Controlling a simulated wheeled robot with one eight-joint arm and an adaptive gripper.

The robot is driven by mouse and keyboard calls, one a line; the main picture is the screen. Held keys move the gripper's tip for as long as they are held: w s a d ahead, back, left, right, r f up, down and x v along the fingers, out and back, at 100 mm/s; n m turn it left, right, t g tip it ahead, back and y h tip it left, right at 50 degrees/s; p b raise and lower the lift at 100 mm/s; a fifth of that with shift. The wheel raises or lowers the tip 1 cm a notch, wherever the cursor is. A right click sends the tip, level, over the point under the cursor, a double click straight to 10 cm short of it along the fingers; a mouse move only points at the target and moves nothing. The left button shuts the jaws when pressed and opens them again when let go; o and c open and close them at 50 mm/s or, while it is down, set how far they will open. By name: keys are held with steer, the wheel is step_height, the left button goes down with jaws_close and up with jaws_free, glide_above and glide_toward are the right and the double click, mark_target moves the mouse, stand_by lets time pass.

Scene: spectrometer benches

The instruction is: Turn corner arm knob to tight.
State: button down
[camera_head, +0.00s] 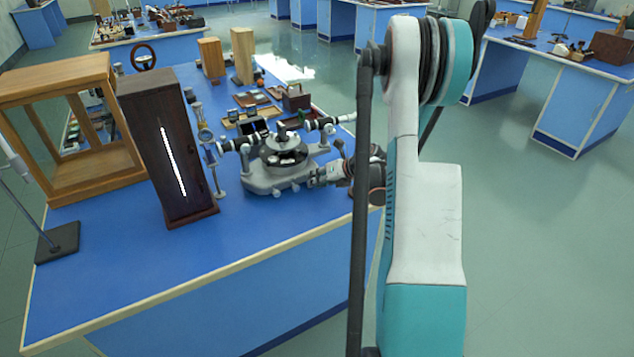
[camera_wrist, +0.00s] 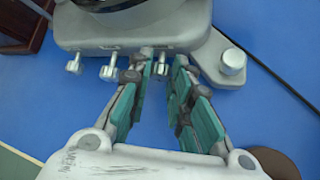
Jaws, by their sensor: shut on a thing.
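A grey spectrometer (camera_head: 262,181) with a round table and side tubes stands on the blue bench. In the wrist view its base (camera_wrist: 140,32) carries small silver knobs along the near edge: one at the left (camera_wrist: 75,64), one in the middle (camera_wrist: 109,70), and one between my fingertips (camera_wrist: 161,66). A larger round knob (camera_wrist: 232,62) sits on an arm at the right corner, clear of the fingers. My gripper (camera_wrist: 162,62) is shut on the small right-hand edge knob, which the fingers partly cover. In the head view my gripper (camera_head: 328,173) is at the spectrometer's right side.
A dark lamp housing with a bright slit (camera_head: 165,150) and a wooden frame case (camera_head: 85,190) stand left of the spectrometer. Wooden blocks (camera_head: 243,55) and small trays (camera_head: 252,99) lie behind. The bench front (camera_head: 250,245) is clear.

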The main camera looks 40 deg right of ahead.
steer(key=m+y+b, duration=0.1)
steer(key=t+y+b, duration=0.1)
steer(key=b, duration=0.1)
steer(key=shift+d+f+m+y, duration=0.3)
steer(key=shift+f+m+y, duration=0.1)
steer(key=shift+d+m+t+y+b, duration=0.1)
steer(key=shift+m+t+y+b, duration=0.5)
steer(key=shift+y, duration=0.2)
steer(key=c, duration=1.5)
jaws_free()
steer(key=shift+o, duration=0.2)
steer(key=shift+s, duration=0.15)
steer(key=shift+v, duration=3.95)
steer(key=shift+f, duration=0.1)
